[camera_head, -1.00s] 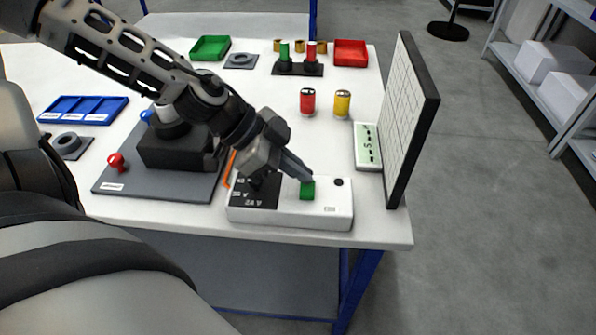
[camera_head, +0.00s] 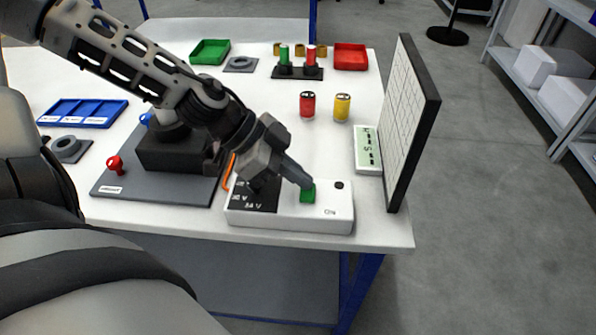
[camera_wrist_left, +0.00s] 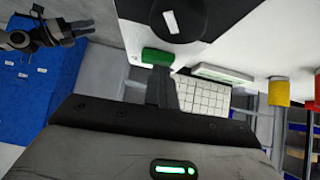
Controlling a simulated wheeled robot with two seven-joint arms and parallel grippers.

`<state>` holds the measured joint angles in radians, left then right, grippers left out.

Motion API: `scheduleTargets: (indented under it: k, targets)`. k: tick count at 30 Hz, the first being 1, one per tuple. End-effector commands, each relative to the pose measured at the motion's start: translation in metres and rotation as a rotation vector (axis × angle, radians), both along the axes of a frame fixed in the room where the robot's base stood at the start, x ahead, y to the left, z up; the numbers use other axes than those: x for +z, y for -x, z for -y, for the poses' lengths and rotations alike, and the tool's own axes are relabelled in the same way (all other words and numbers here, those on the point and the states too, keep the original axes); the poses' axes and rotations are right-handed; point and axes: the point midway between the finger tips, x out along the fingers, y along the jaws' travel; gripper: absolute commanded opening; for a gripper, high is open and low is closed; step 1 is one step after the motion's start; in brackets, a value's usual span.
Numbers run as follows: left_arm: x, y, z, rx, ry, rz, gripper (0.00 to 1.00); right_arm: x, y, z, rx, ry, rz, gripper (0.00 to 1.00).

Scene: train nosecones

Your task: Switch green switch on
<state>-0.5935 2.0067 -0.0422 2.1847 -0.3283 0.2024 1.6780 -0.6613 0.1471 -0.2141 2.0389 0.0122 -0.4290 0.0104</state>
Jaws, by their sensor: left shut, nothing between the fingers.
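The green switch (camera_head: 307,195) sits on top of a white box (camera_head: 290,222) near the front edge of the table. My left gripper (camera_head: 304,184) is shut and empty, with its fingertips at the top of the green switch, apparently touching it. In the left wrist view the green switch (camera_wrist_left: 158,57) shows just beyond the shut fingers (camera_wrist_left: 160,72). The fingers hide part of the switch, so its exact tilt is hard to tell. My right gripper does not show clearly in the head view; a dark gripper (camera_wrist_left: 62,30) shows at the upper left of the wrist view.
A dark panel with a white gridded face (camera_head: 405,125) stands upright right of the box. A grey fixture plate (camera_head: 150,190) with a black block lies to the left. Red (camera_head: 307,104) and yellow (camera_head: 342,106) cylinders stand behind the box.

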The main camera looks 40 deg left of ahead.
Motion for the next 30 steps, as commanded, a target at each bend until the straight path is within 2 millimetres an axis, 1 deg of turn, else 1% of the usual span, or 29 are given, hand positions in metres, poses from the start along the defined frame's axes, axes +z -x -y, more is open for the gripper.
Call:
scheduleTargets:
  k: [1,6,19,23,27,29,30]
  targets:
    - [-0.002,0.008,0.003,-0.007,0.004,-0.017,0.00,0.001,0.000,0.000,0.000,0.000,-0.001,0.46]
    - [-0.001,0.015,0.007,-0.009,0.004,-0.020,0.00,0.003,0.001,0.000,0.001,0.002,-0.003,0.46]
    - [-0.001,0.015,0.008,-0.009,0.005,-0.019,0.00,0.002,0.001,0.000,0.001,0.003,-0.003,0.46]
    - [0.021,0.017,0.007,-0.004,0.004,-0.016,0.00,0.013,0.004,0.003,-0.001,0.013,-0.019,0.46]
    - [0.051,0.020,0.007,0.003,0.003,-0.012,0.00,0.025,0.005,0.010,-0.021,0.022,-0.024,0.46]
    - [0.047,0.021,0.003,0.003,0.001,-0.007,0.00,0.017,0.005,0.010,-0.021,0.022,-0.023,0.46]
    - [0.049,0.023,0.001,0.003,0.000,-0.006,0.00,0.016,0.004,0.009,-0.021,0.021,-0.022,0.46]
